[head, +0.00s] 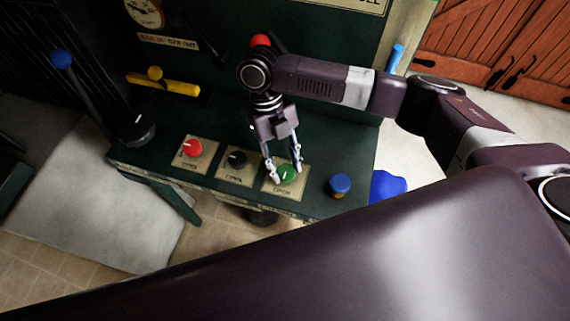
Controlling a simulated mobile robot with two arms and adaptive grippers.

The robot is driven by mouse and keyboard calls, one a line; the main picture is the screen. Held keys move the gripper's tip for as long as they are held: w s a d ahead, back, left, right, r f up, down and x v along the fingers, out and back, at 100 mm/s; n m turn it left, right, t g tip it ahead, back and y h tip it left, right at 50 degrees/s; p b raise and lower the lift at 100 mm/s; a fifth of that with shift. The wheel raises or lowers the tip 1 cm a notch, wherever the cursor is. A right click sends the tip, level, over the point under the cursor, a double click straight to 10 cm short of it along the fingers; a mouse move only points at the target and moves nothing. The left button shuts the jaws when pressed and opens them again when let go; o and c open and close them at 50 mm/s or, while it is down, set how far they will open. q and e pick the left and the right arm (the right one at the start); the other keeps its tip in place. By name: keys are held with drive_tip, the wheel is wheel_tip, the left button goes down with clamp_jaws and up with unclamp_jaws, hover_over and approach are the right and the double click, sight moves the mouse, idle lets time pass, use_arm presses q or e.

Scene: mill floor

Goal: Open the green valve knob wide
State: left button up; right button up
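The green valve knob (288,174) sits on a tan plate marked "OPEN" (272,188) on the dark green console. A light pointer mark shows on the knob, but its exact setting is hard to read. My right gripper (285,172) points down over the green knob. Its two fingers are spread, one at the knob's left side and one at its right. I cannot tell whether the fingertips touch the knob. My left gripper is not in view.
A black knob (237,159) and a red knob (194,148) sit on similar plates to the left. A blue button (340,185) is close on the right. A blue-tipped lever (62,59), yellow handle (165,84) and gauge (144,12) are further left.

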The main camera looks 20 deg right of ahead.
drive_tip(key=o, duration=0.4)
drive_tip(key=shift+c, duration=0.2)
drive_tip(key=d+v, duration=0.1)
drive_tip(key=v, duration=1.1)
drive_tip(key=shift+a, duration=0.45)
